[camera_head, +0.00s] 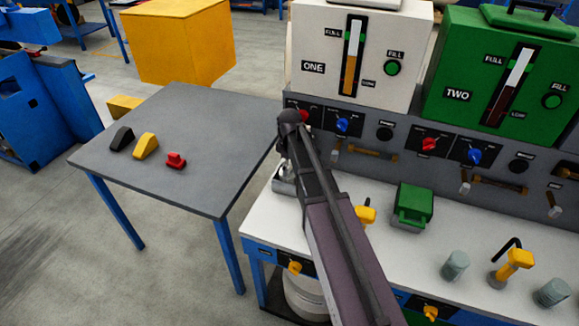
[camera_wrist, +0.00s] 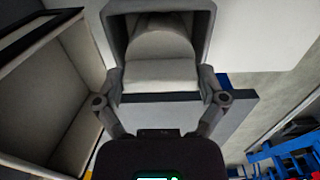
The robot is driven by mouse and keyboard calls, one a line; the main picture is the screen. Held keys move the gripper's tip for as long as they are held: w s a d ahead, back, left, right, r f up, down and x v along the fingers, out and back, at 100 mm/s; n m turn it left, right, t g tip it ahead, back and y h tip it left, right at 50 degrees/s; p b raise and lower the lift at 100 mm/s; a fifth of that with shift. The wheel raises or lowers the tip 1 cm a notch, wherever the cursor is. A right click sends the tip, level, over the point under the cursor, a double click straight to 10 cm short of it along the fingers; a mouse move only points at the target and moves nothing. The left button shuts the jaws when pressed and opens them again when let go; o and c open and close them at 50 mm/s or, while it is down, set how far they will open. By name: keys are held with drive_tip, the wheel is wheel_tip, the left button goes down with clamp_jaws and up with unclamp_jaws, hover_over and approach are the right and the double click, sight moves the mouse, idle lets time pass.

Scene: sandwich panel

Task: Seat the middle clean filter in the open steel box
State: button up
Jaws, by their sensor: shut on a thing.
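In the wrist view, my gripper (camera_wrist: 161,92) is shut on a pale block with a rounded far part, which I take to be the clean filter (camera_wrist: 160,76). One finger presses on each side of it. The filter lies at the mouth of an open grey box (camera_wrist: 202,28), with its rounded part between the box walls. I cannot tell whether it touches the box floor. In the head view, my arm hides the gripper and the filter. A bit of shiny steel (camera_head: 283,182) shows beside the arm on the white bench.
Another open, pale-lined casing (camera_wrist: 45,95) stands close on the left in the wrist view. The head view shows a grey table (camera_head: 200,185) with black, yellow and red pieces, a green box (camera_head: 412,203) on the bench (camera_head: 375,240), and tall panel units behind.

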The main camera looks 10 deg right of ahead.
drive_tip(key=shift+f+b, duration=0.4)
idle(0.8)
drive_tip(key=o, duration=0.8)
drive_tip(key=shift+o, duration=0.2)
drive_tip(key=shift+r, duration=0.2)
